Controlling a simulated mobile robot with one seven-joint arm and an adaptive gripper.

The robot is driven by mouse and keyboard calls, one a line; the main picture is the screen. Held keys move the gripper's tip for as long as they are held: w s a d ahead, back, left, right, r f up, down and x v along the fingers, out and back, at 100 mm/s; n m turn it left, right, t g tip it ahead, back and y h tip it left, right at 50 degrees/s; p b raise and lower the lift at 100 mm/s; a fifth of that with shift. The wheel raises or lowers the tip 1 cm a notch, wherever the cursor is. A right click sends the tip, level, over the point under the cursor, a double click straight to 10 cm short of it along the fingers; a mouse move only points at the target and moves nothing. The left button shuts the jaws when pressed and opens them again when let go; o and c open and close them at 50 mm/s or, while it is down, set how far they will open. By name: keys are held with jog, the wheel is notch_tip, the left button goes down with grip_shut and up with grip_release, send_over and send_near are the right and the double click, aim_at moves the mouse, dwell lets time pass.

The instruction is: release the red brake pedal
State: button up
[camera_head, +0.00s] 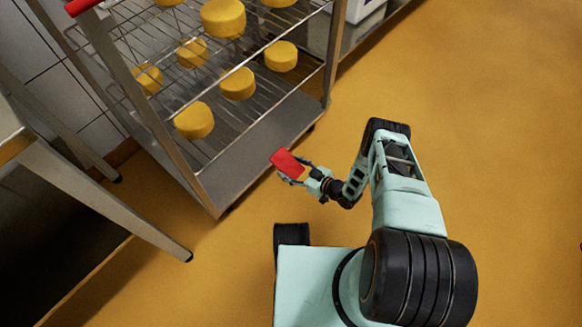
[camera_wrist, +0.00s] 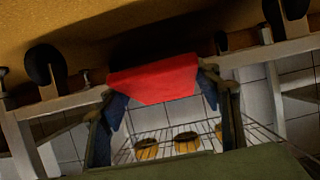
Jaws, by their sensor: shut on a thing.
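The red brake pedal (camera_head: 287,162) is a flat red plate at the lower right side of the wire rack trolley in the head view. My gripper (camera_head: 291,176) is at the pedal, its fingers around it and shut on it. In the wrist view the pedal (camera_wrist: 152,80) spans the space between the two fingers of my gripper (camera_wrist: 165,92). The pedal's mounting is hidden in both views.
The trolley (camera_head: 165,137) holds several round yellow cheeses (camera_head: 194,121) on wire shelves. A metal table leg (camera_head: 110,205) stands at the left. The wrist view shows black caster wheels (camera_wrist: 43,66). The yellow floor (camera_head: 480,120) at the right is clear.

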aim_at(288, 164)
jog(key=c, duration=0.5)
notch_tip(288, 164, up, 2)
jog(key=g+h+p, duration=0.1)
jog(key=p, duration=0.2)
jog(key=shift+r+g+h+p, duration=0.3)
jog(key=shift+h+p, duration=0.15)
jog(key=shift+h, duration=0.05)
jog(key=shift+d+r+g+h+p, duration=0.15)
jog(key=shift+r+g+h+p, duration=0.1)
jog(key=shift+g+h+p, duration=0.4)
jog(key=o, duration=1.7)
jog(key=shift+s, duration=0.1)
